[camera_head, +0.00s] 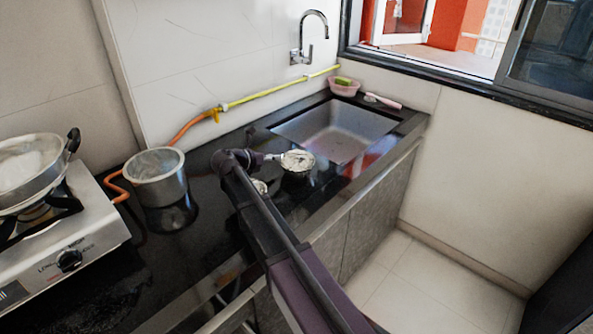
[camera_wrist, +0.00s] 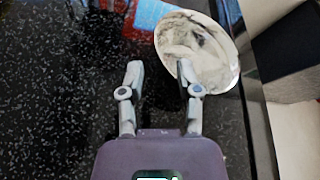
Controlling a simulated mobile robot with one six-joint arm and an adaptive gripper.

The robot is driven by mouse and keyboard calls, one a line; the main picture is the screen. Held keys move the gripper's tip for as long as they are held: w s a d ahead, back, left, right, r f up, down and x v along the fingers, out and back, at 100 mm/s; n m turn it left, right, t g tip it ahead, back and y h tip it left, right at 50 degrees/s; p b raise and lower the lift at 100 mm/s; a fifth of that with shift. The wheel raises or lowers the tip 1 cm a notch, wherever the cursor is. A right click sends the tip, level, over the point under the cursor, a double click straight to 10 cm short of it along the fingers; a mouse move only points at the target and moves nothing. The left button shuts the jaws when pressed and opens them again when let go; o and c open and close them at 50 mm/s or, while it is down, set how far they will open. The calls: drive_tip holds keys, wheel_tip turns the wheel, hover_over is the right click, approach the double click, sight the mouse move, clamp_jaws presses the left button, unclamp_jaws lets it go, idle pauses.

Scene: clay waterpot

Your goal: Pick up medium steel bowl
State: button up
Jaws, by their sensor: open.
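A shiny round steel bowl (camera_head: 297,160) sits on the black counter just in front of the sink. A round steel bowl, seemingly the same one, fills the upper right of the wrist view (camera_wrist: 205,40). My gripper (camera_wrist: 160,72) is open, its two fingers apart with bare counter between them. The right fingertip overlaps the bowl's near rim in the picture; I cannot tell if it touches. In the head view my gripper (camera_head: 272,157) is just left of the bowl.
A larger steel pot (camera_head: 157,178) stands on the counter to the left. A gas stove (camera_head: 70,250) holding a pan (camera_head: 30,165) is farther left. The sink (camera_head: 335,132) lies behind the bowl. A pink basket (camera_head: 343,88) is at the back corner.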

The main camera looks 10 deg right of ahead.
sight(284, 156)
drive_tip(key=shift+w+d, duration=0.1)
drive_tip(key=shift+d, duration=0.05)
drive_tip(key=shift+b+x, duration=1)
drive_tip(key=shift+x, duration=1.7)
drive_tip(key=shift+c, duration=0.2)
clamp_jaws()
